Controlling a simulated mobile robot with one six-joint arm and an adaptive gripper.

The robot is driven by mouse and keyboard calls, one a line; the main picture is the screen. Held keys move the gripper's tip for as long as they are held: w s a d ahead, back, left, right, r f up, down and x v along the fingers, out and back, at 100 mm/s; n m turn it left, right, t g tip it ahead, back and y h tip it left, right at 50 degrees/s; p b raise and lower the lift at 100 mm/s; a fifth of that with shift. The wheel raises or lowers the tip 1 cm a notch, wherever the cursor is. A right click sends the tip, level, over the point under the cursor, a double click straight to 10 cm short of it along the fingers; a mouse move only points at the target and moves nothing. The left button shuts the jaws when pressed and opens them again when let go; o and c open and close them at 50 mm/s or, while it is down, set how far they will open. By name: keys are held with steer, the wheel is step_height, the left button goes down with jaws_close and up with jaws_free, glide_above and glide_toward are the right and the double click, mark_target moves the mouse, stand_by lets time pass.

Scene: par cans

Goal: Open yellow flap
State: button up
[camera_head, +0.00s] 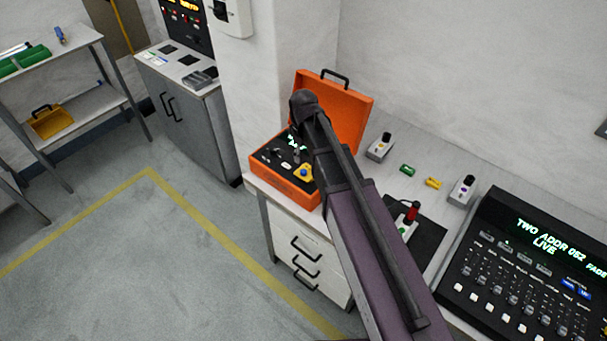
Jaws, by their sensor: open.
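An open orange case (285,186) stands on the left end of the bench, its lid raised at the back. A yellow piece (309,178) with a blue round part sits at the right front of its dark panel. It looks like the yellow flap; its exact position is too small to tell. My arm reaches up from the bottom and bends down over the case. My gripper (297,154) is small and dark above the panel, open, just up and left of the yellow piece. My arm hides the panel's right side. Contact cannot be made out.
The raised orange lid (345,110) stands close behind my arm. Small grey boxes (379,147), a green piece (407,170) and a yellow piece (433,183) lie on the bench to the right. A black lighting console (530,270) fills the right front. The floor at left is clear.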

mark_target(303, 171)
steer(key=shift+f+b, duration=3.7)
steer(key=shift+f, duration=0.25)
jaws_close()
